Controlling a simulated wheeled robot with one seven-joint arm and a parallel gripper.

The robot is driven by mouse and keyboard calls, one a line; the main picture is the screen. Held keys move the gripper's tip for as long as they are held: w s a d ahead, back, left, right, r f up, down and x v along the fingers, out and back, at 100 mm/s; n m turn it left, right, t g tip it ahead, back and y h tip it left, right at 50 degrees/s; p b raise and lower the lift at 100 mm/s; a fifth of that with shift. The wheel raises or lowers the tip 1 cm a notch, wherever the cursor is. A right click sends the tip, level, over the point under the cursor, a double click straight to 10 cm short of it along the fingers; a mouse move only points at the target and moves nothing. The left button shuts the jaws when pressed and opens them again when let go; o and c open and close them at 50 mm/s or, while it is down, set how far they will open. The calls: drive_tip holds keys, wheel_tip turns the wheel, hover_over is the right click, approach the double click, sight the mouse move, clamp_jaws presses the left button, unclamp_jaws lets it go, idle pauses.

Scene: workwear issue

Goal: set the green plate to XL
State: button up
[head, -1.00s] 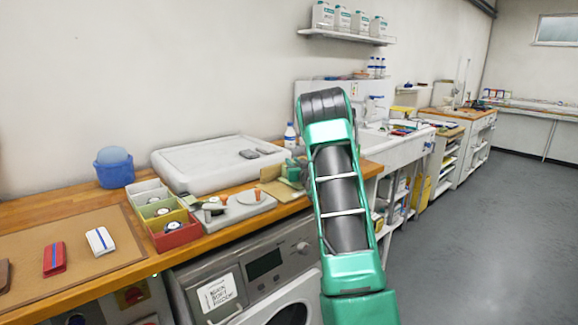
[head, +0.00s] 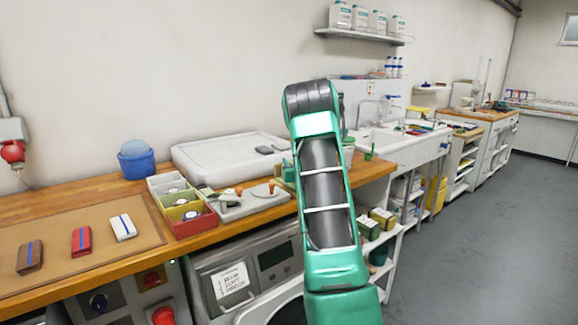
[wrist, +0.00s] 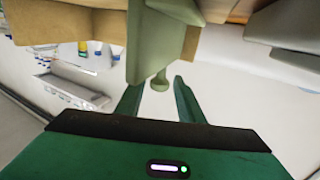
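A grey-green upright part (wrist: 155,40) shows upside down at the top of the wrist view, with a small round-ended knob (wrist: 159,82) pointing toward my gripper. I cannot tell for sure that this is the green plate; no size letters are readable. My gripper (wrist: 157,92) is open, its two green fingers on either side of the knob's end with gaps showing. In the head view my own arm hides the gripper. A small piece of a green thing (head: 288,171) shows on the counter just left of my arm.
Left of my arm, the wooden counter (head: 60,204) holds a grey base with orange-topped handles (head: 248,201), a compartment box (head: 184,228), a white tray (head: 222,152) and a blue bucket (head: 137,165). Tan pieces (wrist: 65,24) flank the green part. Open floor (head: 460,240) lies right.

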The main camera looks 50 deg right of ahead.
drive_tip(key=shift+s, duration=0.15)
drive_tip(key=v, duration=1)
drive_tip(key=shift+s+a, duration=0.1)
drive_tip(key=shift+a, duration=0.1)
idle(0.5)
